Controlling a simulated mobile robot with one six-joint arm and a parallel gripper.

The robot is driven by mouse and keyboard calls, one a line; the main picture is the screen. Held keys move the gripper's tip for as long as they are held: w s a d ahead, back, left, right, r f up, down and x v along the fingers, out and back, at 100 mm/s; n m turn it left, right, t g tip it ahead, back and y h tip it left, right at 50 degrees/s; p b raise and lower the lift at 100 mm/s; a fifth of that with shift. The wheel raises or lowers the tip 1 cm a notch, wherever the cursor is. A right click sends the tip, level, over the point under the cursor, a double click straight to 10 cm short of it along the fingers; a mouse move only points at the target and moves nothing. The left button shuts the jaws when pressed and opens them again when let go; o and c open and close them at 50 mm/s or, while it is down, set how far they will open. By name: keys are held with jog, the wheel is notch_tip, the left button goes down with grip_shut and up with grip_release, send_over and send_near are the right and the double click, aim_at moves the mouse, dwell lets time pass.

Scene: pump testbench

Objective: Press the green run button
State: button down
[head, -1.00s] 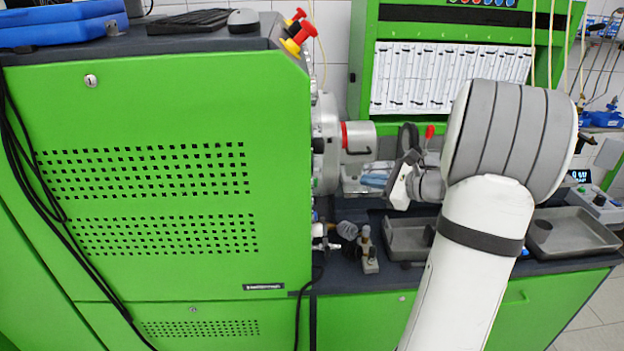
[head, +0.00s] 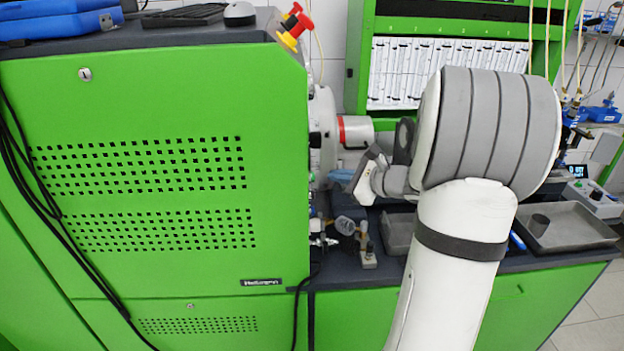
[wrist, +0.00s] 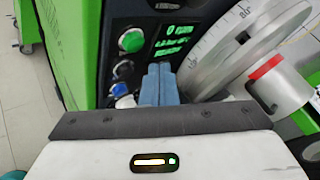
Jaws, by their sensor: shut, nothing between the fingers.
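The green run button (wrist: 131,40) is a round green cap in a silver ring on the dark control panel, at the upper left of the wrist view. My gripper (wrist: 158,68) shows there as two blue-grey fingers shut together and empty. The fingertips are to the right of and below the button in the picture, apart from it, in front of the panel. In the head view the button is not visible. There my arm covers part of the bench, and the blue fingers (head: 342,174) show only in part beside the green cabinet's right side.
Below the green button are another round button (wrist: 122,70) and a blue one (wrist: 119,90). A lit green display (wrist: 175,42) is right of them. A graduated metal disc (wrist: 245,45) with a red-banded shaft stands close right of the fingers.

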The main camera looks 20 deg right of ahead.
aim_at(312, 177)
jog(key=shift+w+a, duration=0.2)
jog(key=shift+a, duration=0.55)
jog(key=shift+a+b, duration=0.1)
jog(key=shift+b, duration=0.2)
dwell(1.3)
jog(key=shift+a, duration=0.3)
